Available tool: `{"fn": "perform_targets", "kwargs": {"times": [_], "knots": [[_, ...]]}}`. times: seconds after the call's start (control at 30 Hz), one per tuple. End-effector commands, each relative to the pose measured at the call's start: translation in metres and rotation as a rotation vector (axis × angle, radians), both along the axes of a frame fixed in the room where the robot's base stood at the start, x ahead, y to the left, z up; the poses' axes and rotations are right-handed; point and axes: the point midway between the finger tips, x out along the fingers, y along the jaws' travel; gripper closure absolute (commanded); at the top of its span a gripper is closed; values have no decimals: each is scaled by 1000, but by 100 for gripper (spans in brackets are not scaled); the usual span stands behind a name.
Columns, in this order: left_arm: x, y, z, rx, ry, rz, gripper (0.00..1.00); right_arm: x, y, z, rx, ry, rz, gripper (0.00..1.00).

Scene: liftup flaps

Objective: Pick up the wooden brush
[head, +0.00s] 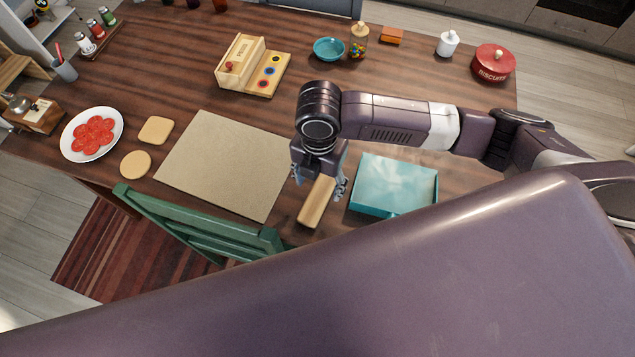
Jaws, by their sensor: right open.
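The wooden brush (316,204) is a light tan, oblong block on the dark wooden table, between the beige mat and the teal box. Its far end is hidden under my right gripper (319,183). The right gripper points down over the brush with its fingers open, one on the left side and one on the right side of the brush. I cannot tell whether the fingers touch it. My left gripper is not in view.
A teal box (394,186) stands close to the right of the gripper. A beige mat (226,163) lies to the left. A green chair (195,222) is at the near edge. A wooden toy (252,66), blue bowl (329,49) and red biscuit tin (493,63) stand farther back.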

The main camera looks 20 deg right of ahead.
Motion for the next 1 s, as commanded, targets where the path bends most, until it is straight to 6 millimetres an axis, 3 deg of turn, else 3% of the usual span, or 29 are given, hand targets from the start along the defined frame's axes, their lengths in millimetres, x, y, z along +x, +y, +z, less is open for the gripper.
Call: {"fn": "perform_targets", "kwargs": {"times": [0.43,0.6,0.83,1.0], "knots": [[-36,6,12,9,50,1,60,4,0,-53,-2,3,-1,42],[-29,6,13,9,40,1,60,3,0,-71,0,1,2,42],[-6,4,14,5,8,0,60,4,0,-74,1,-1,2,42],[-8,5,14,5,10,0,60,4,0,-74,1,-1,2,59]]}}
